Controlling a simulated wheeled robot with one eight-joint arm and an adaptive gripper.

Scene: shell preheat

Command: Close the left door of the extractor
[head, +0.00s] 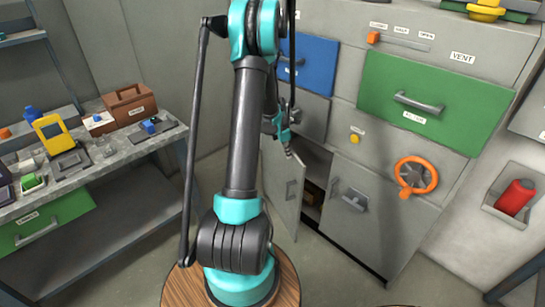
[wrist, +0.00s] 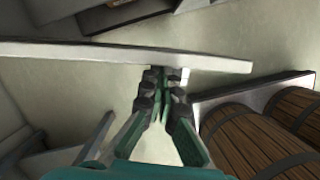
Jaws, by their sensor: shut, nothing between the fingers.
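The extractor's left door (head: 283,185) is a grey panel in the lower cabinet. It stands ajar, swung out from the cabinet, with a dark gap on its right. My gripper (head: 288,150) is at the door's upper edge in the head view, small and partly hidden by my arm. In the wrist view the fingers of my gripper (wrist: 165,80) are together and empty. Their tips are at the pale edge of the door (wrist: 80,50), a long strip across the picture. I cannot tell whether they touch it.
The right door (head: 355,210) looks shut. Brown barrels (wrist: 255,140) lie to the right of my gripper in the wrist view. A cluttered workbench (head: 110,160) stands at left.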

